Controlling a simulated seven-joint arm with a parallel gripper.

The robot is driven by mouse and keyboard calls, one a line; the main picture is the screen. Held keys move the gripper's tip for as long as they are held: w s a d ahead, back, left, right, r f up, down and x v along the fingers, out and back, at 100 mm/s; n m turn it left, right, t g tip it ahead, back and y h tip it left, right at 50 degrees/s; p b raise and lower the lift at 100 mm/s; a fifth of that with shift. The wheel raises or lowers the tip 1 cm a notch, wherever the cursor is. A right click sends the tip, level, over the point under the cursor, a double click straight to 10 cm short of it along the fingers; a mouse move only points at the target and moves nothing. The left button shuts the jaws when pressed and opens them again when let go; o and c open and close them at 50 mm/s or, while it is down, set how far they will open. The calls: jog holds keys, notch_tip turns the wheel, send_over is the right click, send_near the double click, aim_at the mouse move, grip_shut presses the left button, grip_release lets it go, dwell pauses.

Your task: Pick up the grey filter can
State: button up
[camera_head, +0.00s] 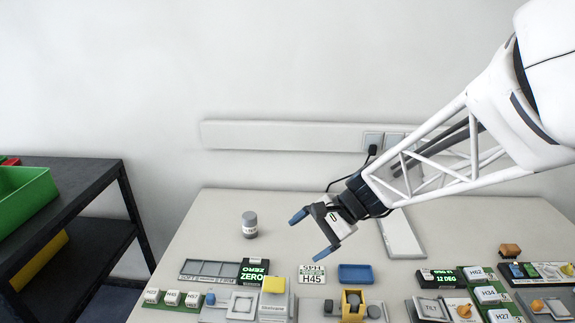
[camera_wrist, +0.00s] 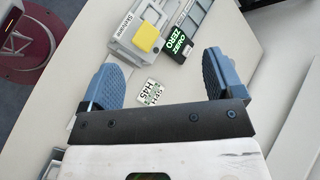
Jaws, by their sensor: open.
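The grey filter can (camera_head: 249,225) stands upright at the back left of the table in the head view. It is a small cylinder with a darker top and a pale label. My gripper (camera_head: 308,237) hangs to the right of the can, apart from it, with its blue-tipped fingers spread and nothing between them. In the wrist view my gripper (camera_wrist: 165,82) also shows open and empty. The can does not show in the wrist view.
A display reading ZERO (camera_head: 255,273), a yellow block (camera_head: 274,285), a blue tray (camera_head: 356,274) and an H45 card (camera_head: 312,274) lie along the front. Tagged blocks and fixtures stand front right. A black shelf (camera_head: 75,170) stands left. The table around the can is clear.

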aim_at(256, 222)
jog(key=w+a+f+m+t+y, duration=0.2)
jog(key=w+a+f+m+t, duration=0.1)
jog(key=w+f, duration=0.4)
jog(key=w+a+f+m+t+y, duration=0.2)
jog(key=w+a+f+m, duration=0.3)
jog(key=w, duration=0.6)
jog(key=w+a+f+m+t+y, duration=0.3)
jog(key=w+a+f+m, duration=0.2)
jog(key=w+f+m, duration=0.2)
jog(key=shift+w+f+m+t, duration=0.3)
jog(key=shift+w+f, duration=0.8)
jog(key=shift+f, duration=0.05)
jog(key=shift+a, duration=0.15)
jog(key=shift+x, duration=1.15)
jog(key=shift+a, duration=0.15)
jog(key=shift+x, duration=2.45)
